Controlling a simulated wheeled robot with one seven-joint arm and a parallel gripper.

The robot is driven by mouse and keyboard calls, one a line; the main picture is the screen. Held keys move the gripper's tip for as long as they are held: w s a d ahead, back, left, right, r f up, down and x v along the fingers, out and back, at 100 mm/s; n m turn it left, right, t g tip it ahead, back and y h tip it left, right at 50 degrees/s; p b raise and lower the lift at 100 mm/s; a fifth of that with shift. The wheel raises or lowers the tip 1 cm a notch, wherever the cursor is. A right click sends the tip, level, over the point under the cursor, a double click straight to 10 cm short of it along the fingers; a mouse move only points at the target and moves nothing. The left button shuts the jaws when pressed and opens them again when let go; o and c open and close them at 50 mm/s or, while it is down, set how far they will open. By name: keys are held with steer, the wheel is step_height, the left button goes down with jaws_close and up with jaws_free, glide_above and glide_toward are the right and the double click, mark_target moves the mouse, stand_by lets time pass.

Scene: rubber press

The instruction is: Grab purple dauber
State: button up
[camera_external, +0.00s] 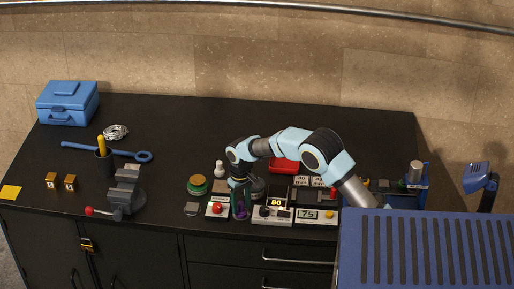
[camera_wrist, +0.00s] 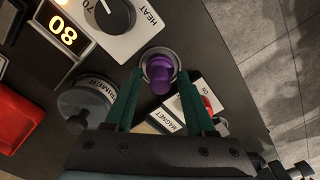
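The purple dauber (camera_wrist: 161,76) stands in a pale round cup or holder (camera_wrist: 144,62) in the wrist view. My gripper (camera_wrist: 159,78) points down at it, with one green finger on each side. The fingers are apart, and gaps seem to show between them and the dauber. I cannot tell the height of the fingertips against the dauber. In the external view my gripper (camera_external: 240,192) is at the table's front edge, and a bit of purple (camera_external: 241,213) shows below it, largely hidden by the fingers.
The magnet box (camera_external: 217,209) with a red button stands close beside my gripper. The heat panel (camera_wrist: 125,22) with a black knob and a round grey trimmer (camera_wrist: 87,102) are also close. A green-brown round stack (camera_external: 197,185) stands left. The table's front edge is near.

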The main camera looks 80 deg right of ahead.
jaws_close()
stand_by(0.5)
